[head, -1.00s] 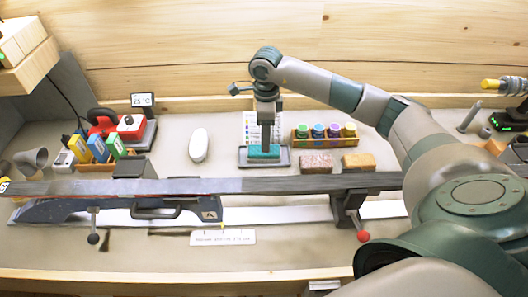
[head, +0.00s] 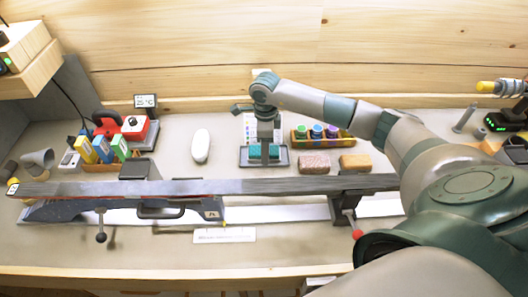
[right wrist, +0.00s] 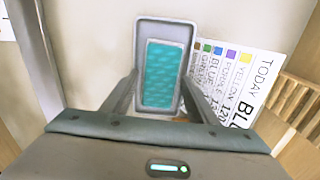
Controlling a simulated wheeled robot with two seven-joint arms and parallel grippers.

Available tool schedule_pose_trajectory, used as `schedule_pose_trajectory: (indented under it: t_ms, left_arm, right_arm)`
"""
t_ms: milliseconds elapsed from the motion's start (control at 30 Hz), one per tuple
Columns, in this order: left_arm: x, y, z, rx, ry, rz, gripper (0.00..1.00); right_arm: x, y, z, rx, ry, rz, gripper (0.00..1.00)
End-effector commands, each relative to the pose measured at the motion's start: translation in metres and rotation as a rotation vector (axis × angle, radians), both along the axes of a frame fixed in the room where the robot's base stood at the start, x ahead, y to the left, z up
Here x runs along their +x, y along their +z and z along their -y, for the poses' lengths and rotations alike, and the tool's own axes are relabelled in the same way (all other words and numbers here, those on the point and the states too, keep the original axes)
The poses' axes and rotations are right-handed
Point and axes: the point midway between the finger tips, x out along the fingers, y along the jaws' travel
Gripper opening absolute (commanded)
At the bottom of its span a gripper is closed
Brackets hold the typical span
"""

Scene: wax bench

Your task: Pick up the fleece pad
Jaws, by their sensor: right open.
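A teal textured pad (head: 256,153), which looks like the fleece pad, lies in a shallow grey tray (head: 243,164) at the back middle of the bench. In the right wrist view the pad (right wrist: 165,75) lies lengthwise in the tray (right wrist: 146,28). My right gripper (head: 265,158) points down over the pad and partly hides it. In the right wrist view its open fingers (right wrist: 160,82) stand to either side of the pad, with nothing held between them. I cannot tell whether they touch the tray. My left gripper is not in view.
A long ski-like board (head: 270,186) lies across the bench in front of the tray. A white oval object (head: 201,145) is left.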

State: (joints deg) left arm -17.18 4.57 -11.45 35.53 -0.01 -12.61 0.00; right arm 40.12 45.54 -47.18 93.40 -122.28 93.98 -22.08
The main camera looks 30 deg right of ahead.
Motion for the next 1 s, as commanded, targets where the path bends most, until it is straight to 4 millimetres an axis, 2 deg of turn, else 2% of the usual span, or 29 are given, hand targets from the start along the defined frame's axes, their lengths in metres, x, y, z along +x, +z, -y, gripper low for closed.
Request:
schedule_pose_trajectory:
  t_ms: [233, 267, 300, 400, 767, 1000]
  left_arm:
    - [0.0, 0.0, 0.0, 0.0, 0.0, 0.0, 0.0]
    - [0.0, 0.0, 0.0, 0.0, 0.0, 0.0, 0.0]
    - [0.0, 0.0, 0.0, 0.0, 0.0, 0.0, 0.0]
    - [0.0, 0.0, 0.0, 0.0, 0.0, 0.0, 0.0]
    - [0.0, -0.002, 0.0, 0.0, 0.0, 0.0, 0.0]
    - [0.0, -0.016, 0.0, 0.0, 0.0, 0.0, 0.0]
  right_arm:
    - [0.0, 0.0, 0.0, 0.0, 0.0, 0.0, 0.53]
    - [0.0, 0.0, 0.0, 0.0, 0.0, 0.0, 0.51]
    - [0.0, 0.0, 0.0, 0.0, 0.0, 0.0, 0.41]
    - [0.0, 0.0, 0.0, 0.0, 0.0, 0.0, 0.21]
    - [0.0, 0.002, 0.0, 0.001, -0.001, 0.001, 0.21]
    - [0.001, 0.017, 0.001, 0.0, 0.0, 0.004, 0.21]
